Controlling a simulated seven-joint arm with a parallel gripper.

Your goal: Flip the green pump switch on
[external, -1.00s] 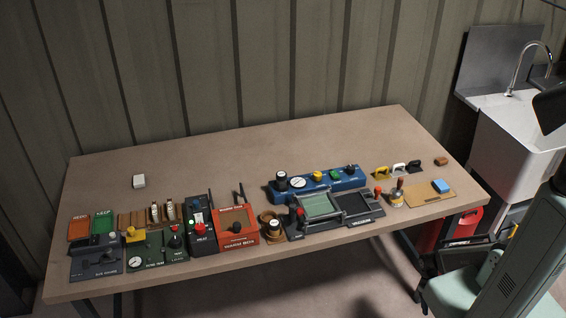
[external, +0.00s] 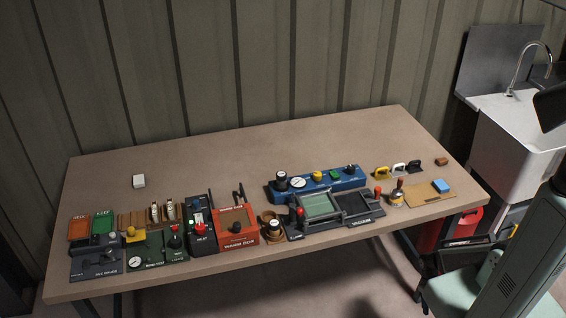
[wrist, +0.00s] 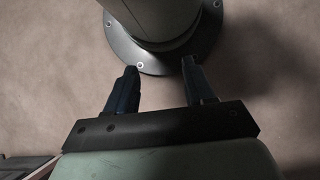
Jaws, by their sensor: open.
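A blue unit (external: 317,185) stands towards the back of the bench, right of centre. On its top are a gauge, dark knobs, a yellow control (external: 318,176) and a green control (external: 335,175). The green control looks like the pump switch, but its label and its on or off position are too small to read. My gripper (wrist: 161,68) shows in the wrist view with its two dark fingers apart and nothing between them. It points at my own base and the floor, away from the bench controls. The gripper is not clearly visible in the external view.
Control boxes crowd the bench's (external: 250,152) front left, including an orange box (external: 237,226). A dark tray unit (external: 335,212) stands in front of the blue unit. A bell (external: 397,197) and small handles are to its right. The back of the bench is mostly clear.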

